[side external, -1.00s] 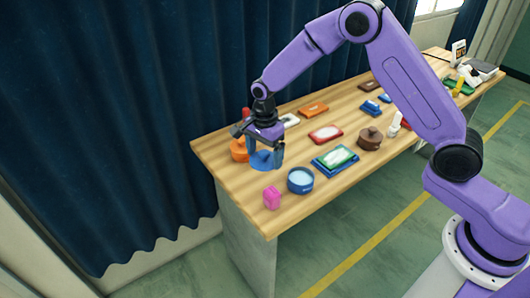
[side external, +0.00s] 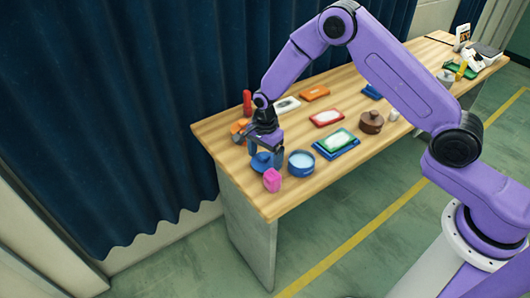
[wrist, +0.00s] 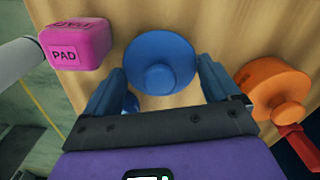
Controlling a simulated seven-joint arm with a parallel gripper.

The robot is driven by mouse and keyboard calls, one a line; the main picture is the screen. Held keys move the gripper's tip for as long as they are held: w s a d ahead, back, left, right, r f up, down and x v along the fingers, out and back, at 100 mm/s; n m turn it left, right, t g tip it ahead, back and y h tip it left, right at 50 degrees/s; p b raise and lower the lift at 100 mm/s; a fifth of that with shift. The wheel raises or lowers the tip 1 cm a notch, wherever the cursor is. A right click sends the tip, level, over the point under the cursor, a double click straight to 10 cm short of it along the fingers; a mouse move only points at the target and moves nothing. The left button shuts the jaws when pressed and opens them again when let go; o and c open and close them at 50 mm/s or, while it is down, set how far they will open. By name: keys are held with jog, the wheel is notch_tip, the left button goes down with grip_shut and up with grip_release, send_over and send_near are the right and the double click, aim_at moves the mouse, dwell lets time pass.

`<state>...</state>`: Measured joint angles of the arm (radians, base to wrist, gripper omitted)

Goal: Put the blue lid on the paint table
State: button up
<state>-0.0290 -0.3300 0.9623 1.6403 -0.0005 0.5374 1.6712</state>
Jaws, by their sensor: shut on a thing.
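The blue lid (side external: 262,162), round with a knob, is at the left end of the wooden table (side external: 232,172). In the wrist view the lid (wrist: 158,52) sits between the fingers of my gripper (wrist: 160,85), its knob towards the camera. My gripper (side external: 266,148) points down and is shut on the lid. I cannot tell whether the lid touches the tabletop. An open blue pot (side external: 301,165) with pale blue contents stands just to its right. Which surface is the paint table is not marked; the wooden table holds the paint-like items.
A pink block (side external: 272,180) marked PAD is close to the lid; it also shows in the wrist view (wrist: 75,43). An orange lidded pot (wrist: 272,88) is on the other side. A green and blue tray (side external: 337,143), a red-rimmed tray (side external: 327,117) and a brown pot (side external: 371,122) stand further right.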

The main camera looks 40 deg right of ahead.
aim_at(265, 155)
jog(key=shift+f, duration=0.6)
jog(key=o, duration=0.7)
jog(key=shift+o, duration=0.4)
jog(key=shift+r, duration=0.1)
jog(key=shift+r, duration=2.4)
